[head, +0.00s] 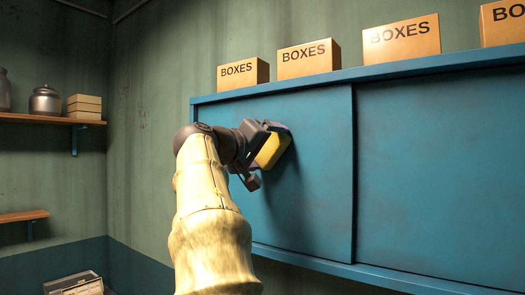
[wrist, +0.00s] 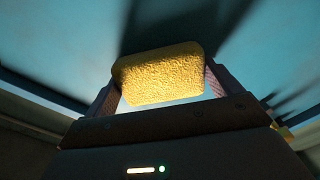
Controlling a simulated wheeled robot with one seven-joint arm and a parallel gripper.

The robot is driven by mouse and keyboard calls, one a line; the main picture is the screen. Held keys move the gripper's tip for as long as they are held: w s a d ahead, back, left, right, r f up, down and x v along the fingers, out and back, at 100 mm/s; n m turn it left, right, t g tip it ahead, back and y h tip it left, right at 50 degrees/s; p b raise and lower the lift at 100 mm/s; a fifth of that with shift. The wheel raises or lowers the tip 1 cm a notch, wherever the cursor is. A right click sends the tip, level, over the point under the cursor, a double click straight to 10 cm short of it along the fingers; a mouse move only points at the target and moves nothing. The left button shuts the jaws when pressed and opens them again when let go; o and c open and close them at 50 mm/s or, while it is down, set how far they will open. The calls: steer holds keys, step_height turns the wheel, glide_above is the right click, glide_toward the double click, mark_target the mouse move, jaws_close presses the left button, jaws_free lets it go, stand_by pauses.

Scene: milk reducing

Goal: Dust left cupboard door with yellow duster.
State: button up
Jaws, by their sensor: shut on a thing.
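The yellow duster (head: 271,151) is held in my gripper (head: 278,139) at the left cupboard door (head: 315,180). In the wrist view the duster (wrist: 160,78) sits between the two fingers of my gripper (wrist: 158,85), with the blue door surface (wrist: 85,35) just beyond it. The duster is very close to the door; I cannot tell for sure whether it touches. Dark smudges and shadow show on the door around and below the duster. Part of the duster is hidden by my gripper in the head view.
The right cupboard door (head: 440,170) is beside the left one. Several cardboard boxes (head: 308,60) stand on top of the cupboard. A wooden shelf (head: 40,119) with metal jars (head: 46,101) is on the left wall. The wall between shelf and cupboard is bare.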

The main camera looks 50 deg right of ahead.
mark_target(280, 148)
steer(key=shift+s+d+b, duration=0.15)
steer(key=shift+s+b, duration=0.55)
steer(key=shift+s, duration=1)
steer(key=shift+s, duration=0.15)
steer(key=shift+s+d+b, duration=0.15)
steer(key=shift+s+b, duration=0.45)
steer(key=shift+s, duration=0.95)
steer(key=shift+s, duration=0.1)
steer(key=shift+s+d+b, duration=0.15)
steer(key=shift+s+b, duration=0.3)
steer(key=shift+s, duration=1.15)
